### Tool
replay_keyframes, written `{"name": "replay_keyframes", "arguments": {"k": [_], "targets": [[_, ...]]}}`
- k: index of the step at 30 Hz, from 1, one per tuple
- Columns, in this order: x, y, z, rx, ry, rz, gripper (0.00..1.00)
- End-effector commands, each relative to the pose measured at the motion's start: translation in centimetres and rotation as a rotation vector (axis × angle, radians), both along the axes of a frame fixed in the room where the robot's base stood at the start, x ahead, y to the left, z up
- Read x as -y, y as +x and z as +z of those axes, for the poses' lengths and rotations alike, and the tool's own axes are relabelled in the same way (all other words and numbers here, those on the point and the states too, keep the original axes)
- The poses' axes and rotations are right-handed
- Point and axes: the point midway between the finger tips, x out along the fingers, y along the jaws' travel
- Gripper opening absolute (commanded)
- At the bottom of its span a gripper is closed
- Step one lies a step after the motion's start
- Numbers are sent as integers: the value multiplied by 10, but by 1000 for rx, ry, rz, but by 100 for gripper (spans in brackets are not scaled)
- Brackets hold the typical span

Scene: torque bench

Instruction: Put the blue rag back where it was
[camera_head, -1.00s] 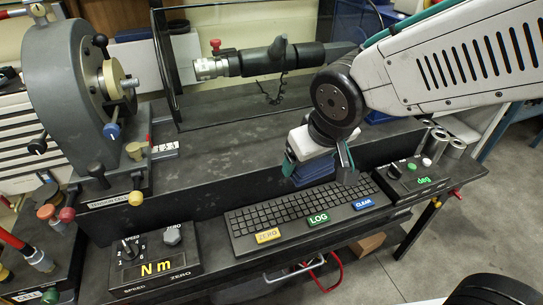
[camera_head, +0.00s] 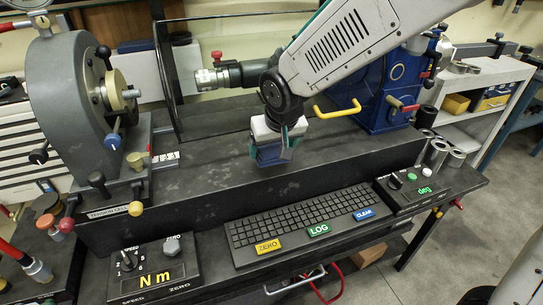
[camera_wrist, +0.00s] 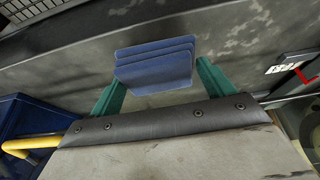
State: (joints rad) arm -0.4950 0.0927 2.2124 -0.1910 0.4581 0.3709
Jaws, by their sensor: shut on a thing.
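The blue rag (camera_head: 270,155) is a folded, layered block. It also shows in the wrist view (camera_wrist: 155,64), between the two green fingers. My gripper (camera_head: 274,150) is shut on it and holds it over the dark bench bed, behind the keyboard. In the wrist view, bare worn bench surface lies beyond the rag. The gap between the rag's underside and the bench is hard to judge.
The keyboard (camera_head: 300,218) with coloured keys lies in front, between the Nm box (camera_head: 155,270) and the deg box (camera_head: 415,185). A grey round-headed machine (camera_head: 70,110) stands left. A blue housing (camera_head: 385,100) with a yellow handle stands right. A clear panel (camera_head: 215,105) stands behind.

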Motion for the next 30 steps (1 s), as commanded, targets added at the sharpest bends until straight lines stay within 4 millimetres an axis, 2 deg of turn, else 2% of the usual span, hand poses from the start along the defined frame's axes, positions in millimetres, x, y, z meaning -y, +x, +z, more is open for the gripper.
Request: {"name": "replay_keyframes", "arguments": {"k": [2, 8, 18, 19, 21, 30], "targets": [[-4, 7, -2, 0, 0, 1, 63], [-3, 4, -34, -3, -2, 1, 63], [-3, 5, -37, 0, 0, 0, 63], [-3, 5, -38, 0, 0, 0, 84], [-3, 5, -37, 0, 0, 0, 100], [-3, 4, -34, 1, 0, 0, 100]]}}
